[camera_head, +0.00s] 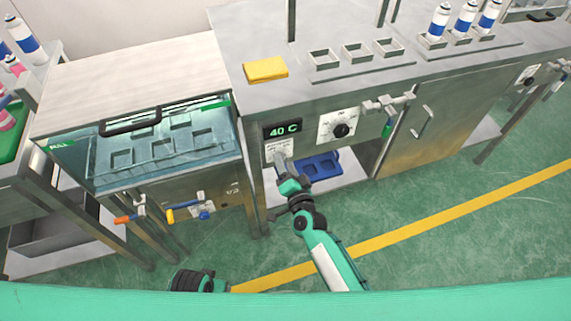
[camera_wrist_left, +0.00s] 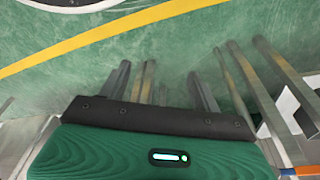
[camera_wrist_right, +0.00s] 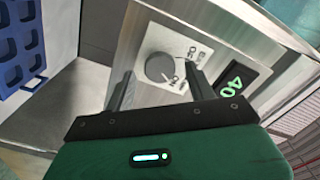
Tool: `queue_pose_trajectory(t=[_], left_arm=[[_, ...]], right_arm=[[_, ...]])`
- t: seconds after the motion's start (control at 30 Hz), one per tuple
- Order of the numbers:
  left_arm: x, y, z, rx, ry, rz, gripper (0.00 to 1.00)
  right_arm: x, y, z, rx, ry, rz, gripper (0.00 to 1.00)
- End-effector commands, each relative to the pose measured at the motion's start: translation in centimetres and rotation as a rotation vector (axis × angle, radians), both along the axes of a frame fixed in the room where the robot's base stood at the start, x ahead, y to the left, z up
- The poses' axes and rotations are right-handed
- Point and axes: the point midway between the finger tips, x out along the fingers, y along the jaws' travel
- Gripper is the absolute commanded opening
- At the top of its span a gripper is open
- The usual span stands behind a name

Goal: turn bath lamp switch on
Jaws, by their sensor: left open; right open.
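A small pale panel (camera_head: 279,149) sits below the 40 C display (camera_head: 283,130) on the steel bath cabinet front. A round grey dial (camera_wrist_right: 160,68) on a white plate shows beyond the fingers, beside the green display (camera_wrist_right: 233,84). My left gripper (camera_wrist_left: 160,73) is open and empty above the floor.
A water bath (camera_head: 165,150) with square holders stands left of the panel. A blue rack (camera_head: 322,167) sits on the low shelf right of my right gripper. A yellow sponge (camera_head: 265,69) lies on the counter. A clamp valve (camera_head: 388,105) juts out right of the dial. The green floor in front is free.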

Motion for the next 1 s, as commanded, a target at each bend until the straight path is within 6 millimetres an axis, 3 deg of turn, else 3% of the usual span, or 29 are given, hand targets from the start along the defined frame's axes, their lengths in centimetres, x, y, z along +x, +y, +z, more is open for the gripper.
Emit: queue_pose_trajectory(t=[0.3, 0.6, 0.8, 1.0], left_arm=[[-1.1, 0.0, -0.7, 0.000, 0.017, -0.001, 0.64], [-0.7, 0.0, -0.7, 0.001, 0.015, -0.002, 0.64], [0.1, 0.0, -0.4, 0.001, 0.003, -0.001, 0.64], [0.2, 0.0, -0.3, 0.000, 0.000, -0.001, 0.64]], right_arm=[[-5.2, -1.6, 0.0, 0.000, 0.001, 0.000, 0.55], [-10.5, -3.4, 0.0, 0.000, 0.001, 0.000, 0.55], [-12.3, -4.1, 0.0, 0.000, 0.000, 0.000, 0.55], [-12.7, -4.1, 0.0, 0.000, -0.001, -0.001, 0.55]])
